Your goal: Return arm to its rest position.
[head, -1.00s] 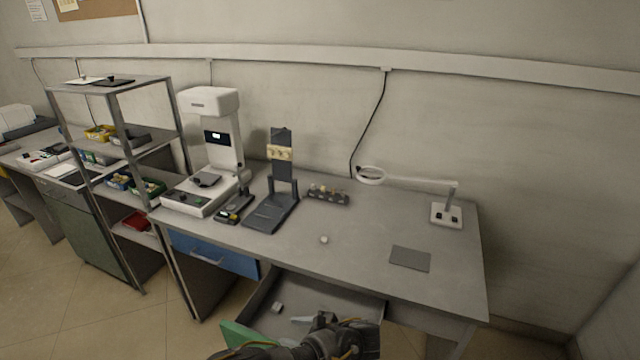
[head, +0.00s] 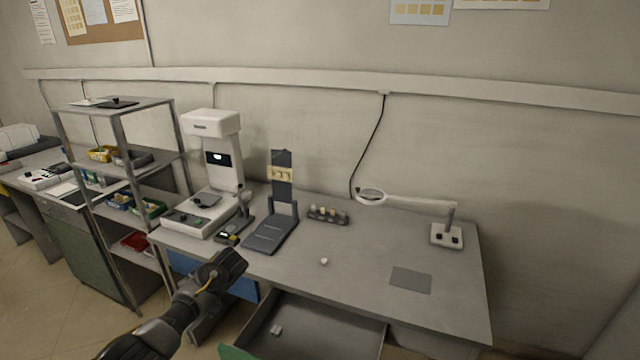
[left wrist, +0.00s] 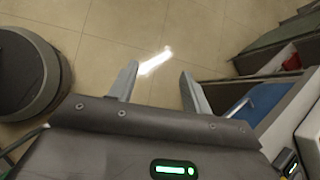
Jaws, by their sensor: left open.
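My left arm comes in from the lower left of the head view, with its left gripper (head: 228,268) in front of the desk's blue drawer front. In the left wrist view the two fingers of the left gripper (left wrist: 158,84) are apart with nothing between them, pointing over the tiled floor (left wrist: 210,35). My right arm and gripper are not in view.
The desk (head: 350,285) stands ahead, with an open drawer (head: 340,325) below its front edge and a small pale block (head: 276,329) inside. A shelf rack (head: 140,190) stands at left. A small white piece (head: 323,261) and grey mat (head: 411,279) lie on the desktop.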

